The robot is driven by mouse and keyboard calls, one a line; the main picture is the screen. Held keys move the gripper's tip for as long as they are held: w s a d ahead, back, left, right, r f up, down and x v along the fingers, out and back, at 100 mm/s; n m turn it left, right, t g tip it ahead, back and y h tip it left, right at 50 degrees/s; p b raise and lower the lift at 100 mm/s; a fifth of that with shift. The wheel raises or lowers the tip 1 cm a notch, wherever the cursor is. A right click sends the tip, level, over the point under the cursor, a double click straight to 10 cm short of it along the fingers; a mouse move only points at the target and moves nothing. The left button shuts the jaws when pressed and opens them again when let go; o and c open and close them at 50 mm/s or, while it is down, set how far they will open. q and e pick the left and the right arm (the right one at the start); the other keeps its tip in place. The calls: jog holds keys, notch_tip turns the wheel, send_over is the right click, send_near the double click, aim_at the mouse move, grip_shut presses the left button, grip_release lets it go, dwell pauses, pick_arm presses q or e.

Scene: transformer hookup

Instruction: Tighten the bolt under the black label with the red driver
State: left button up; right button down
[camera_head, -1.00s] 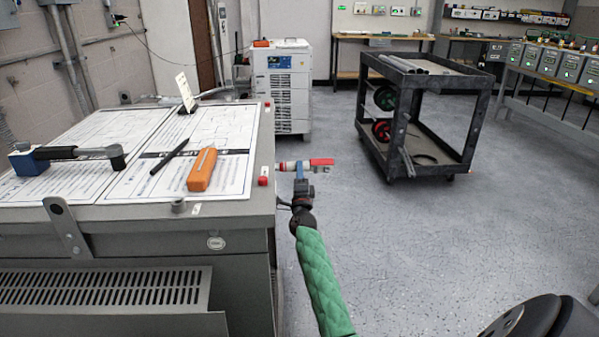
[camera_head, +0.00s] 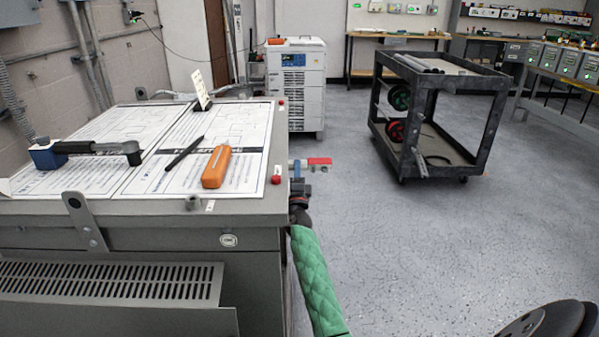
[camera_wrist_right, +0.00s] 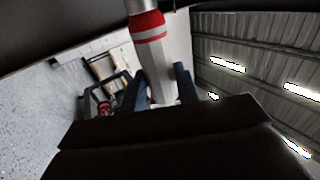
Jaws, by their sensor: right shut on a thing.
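My right gripper (camera_head: 299,180) is at the right side of the grey cabinet (camera_head: 150,222), partly hidden by the cabinet's edge. It is shut on the red driver (camera_head: 319,161), whose red end points right. In the right wrist view the driver (camera_wrist_right: 156,62), white with a red band, stands between the two dark blue fingers of the gripper (camera_wrist_right: 158,92). No black label or bolt can be made out. The driver's far end is hidden. My left gripper is not in view.
On the cabinet top lie printed sheets, an orange tool (camera_head: 216,167), a black pen (camera_head: 184,153) and a blue-and-black tool (camera_head: 85,150). A white card (camera_head: 199,88) stands at the back. A dark cart (camera_head: 440,110) stands right; the floor between is clear.

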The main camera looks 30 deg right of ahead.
jog(key=shift+r, duration=0.1)
dwell(0.3)
jog(key=shift+a, duration=0.1)
dwell(0.8)
jog(key=shift+w+a, duration=0.25)
jog(key=shift+a, duration=0.15)
jog(key=shift+w+a, duration=0.15)
jog(key=shift+a, duration=0.1)
dwell(0.6)
